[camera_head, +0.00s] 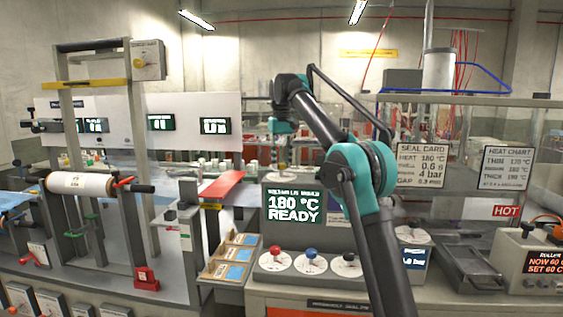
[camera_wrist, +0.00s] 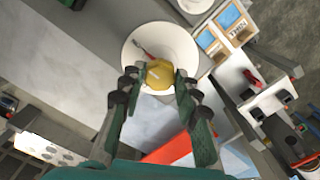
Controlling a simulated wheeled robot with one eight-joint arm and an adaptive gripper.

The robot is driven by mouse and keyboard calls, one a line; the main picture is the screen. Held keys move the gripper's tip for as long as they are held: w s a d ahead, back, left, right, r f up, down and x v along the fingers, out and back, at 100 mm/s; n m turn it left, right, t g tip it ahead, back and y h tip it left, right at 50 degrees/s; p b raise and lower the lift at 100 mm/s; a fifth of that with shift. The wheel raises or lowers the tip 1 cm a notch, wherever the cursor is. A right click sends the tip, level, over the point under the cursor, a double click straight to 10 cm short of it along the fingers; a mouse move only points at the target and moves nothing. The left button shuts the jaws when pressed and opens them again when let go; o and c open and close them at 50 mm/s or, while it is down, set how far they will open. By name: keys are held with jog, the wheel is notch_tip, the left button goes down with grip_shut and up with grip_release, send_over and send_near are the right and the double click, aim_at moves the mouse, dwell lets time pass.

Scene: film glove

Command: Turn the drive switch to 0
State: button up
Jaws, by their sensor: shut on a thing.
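In the wrist view, a yellow knob (camera_wrist: 160,73) sits on a round white dial plate (camera_wrist: 175,42). A small red-and-grey pointer mark lies on the plate just above the knob. No writing on this dial can be read, so I cannot confirm that it is the drive switch or which position it is at. My gripper (camera_wrist: 157,80) has one finger on each side of the knob and is shut on it. In the head view my gripper (camera_head: 282,146) points down behind the 180 °C READY display (camera_head: 293,207), and the knob there is mostly hidden.
Red, blue and black knobs (camera_head: 309,254) stand on the front console. Sample trays (camera_head: 229,258) and a red plate (camera_head: 222,186) are to the left. The roller frame (camera_head: 113,150) stands further left. A HOT-marked machine (camera_head: 506,211) is at the right.

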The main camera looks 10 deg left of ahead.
jog(key=n, duration=0.8)
jog(key=shift+n, duration=0.3)
jog(key=n, duration=0.4)
jog(key=shift+n, duration=2.3)
jog(key=o, duration=1.2)
jog(key=shift+c, duration=0.2)
